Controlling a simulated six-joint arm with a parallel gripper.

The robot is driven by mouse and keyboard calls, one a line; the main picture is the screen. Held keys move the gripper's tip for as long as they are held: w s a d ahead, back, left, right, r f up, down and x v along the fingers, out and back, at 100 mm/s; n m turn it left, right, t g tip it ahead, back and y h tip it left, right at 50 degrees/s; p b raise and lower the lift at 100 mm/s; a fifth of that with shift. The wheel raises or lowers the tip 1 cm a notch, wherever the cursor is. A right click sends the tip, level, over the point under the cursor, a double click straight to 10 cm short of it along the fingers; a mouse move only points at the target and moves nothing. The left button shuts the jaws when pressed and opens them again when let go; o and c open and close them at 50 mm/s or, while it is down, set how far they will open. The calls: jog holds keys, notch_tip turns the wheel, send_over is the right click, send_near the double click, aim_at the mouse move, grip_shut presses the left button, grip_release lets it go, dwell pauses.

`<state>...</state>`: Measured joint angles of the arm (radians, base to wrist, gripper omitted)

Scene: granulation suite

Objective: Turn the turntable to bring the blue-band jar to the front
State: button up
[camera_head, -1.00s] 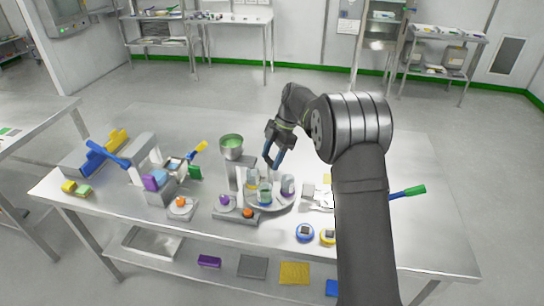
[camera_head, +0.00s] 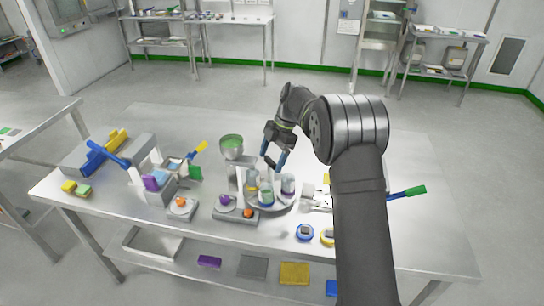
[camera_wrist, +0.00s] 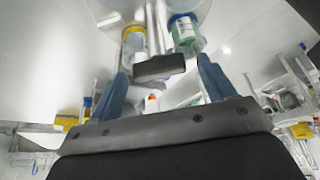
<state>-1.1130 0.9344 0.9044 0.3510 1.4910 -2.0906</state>
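The turntable (camera_head: 283,207) is a round pale disc near the front middle of the table. It carries several small clear jars. A jar with teal-green and bluish colour (camera_head: 266,195) stands at its front; a jar with purplish colour (camera_head: 288,186) is at its right, and another (camera_head: 252,181) at its left. The wrist view shows a yellow-banded jar (camera_wrist: 133,42) and a jar with green and blue colour (camera_wrist: 184,32). My gripper (camera_head: 273,160) points down just above the jars. Its fingers are apart, with nothing visibly held.
A stand with a green-filled bowl (camera_head: 232,146) is close behind-left of the turntable. A blue round item (camera_head: 305,232) lies front-right. A green-handled tool (camera_head: 407,193) lies right of my arm.

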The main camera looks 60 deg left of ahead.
jog(key=shift+r, duration=0.1)
jog(key=v, duration=1.7)
jog(key=shift+r, duration=0.2)
jog(key=x, duration=1.7)
jog(key=shift+f, duration=0.25)
jog(key=v, duration=1.7)
jog(key=x, duration=1.7)
jog(key=shift+s, duration=0.1)
jog(key=shift+d+m+y, duration=0.15)
jog(key=shift+m+y, duration=0.25)
jog(key=shift+m, duration=0.6)
jog(key=m+y, duration=0.1)
jog(key=m, duration=0.2)
jog(key=m+t+y, duration=0.1)
jog(key=m, duration=0.2)
